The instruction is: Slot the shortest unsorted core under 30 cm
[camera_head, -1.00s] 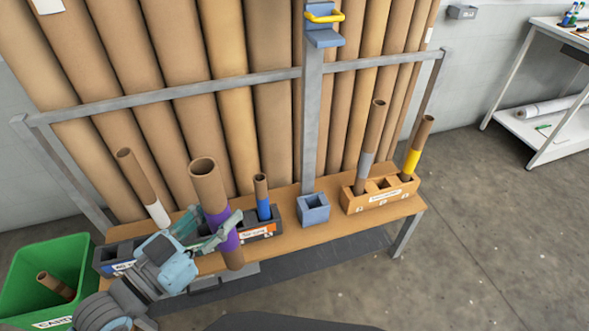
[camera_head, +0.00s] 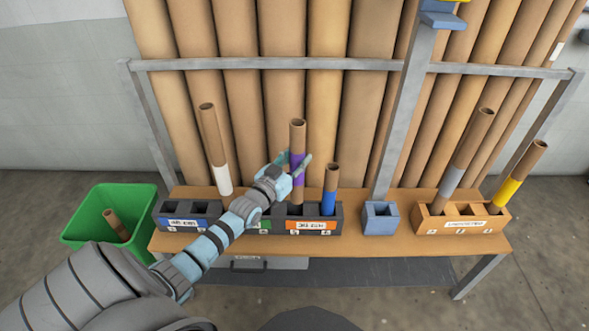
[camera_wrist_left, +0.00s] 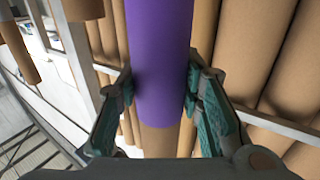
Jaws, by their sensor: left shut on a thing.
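My left gripper (camera_head: 299,167) is shut on a brown core with a purple band (camera_head: 297,140). The core is upright above or at the dark rack (camera_head: 200,230), just left of a short core with a blue band (camera_head: 330,185) in the orange-labelled part. I cannot tell whether its lower end is inside a slot. In the left wrist view, the purple band (camera_wrist_left: 158,60) lies between the two fingers (camera_wrist_left: 158,105). The orange unsorted holder (camera_head: 470,238) carries a grey-banded core (camera_head: 472,140) and a yellow-banded core (camera_head: 525,165). My right gripper is not in view.
A tall white-banded core (camera_head: 213,140) leans at the rack's left part. A small blue square holder (camera_head: 380,222) stands between rack and unsorted holder. A green bin (camera_head: 85,232) with a core in it stands left of the bench. Long tubes stand behind a metal rail (camera_head: 240,64).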

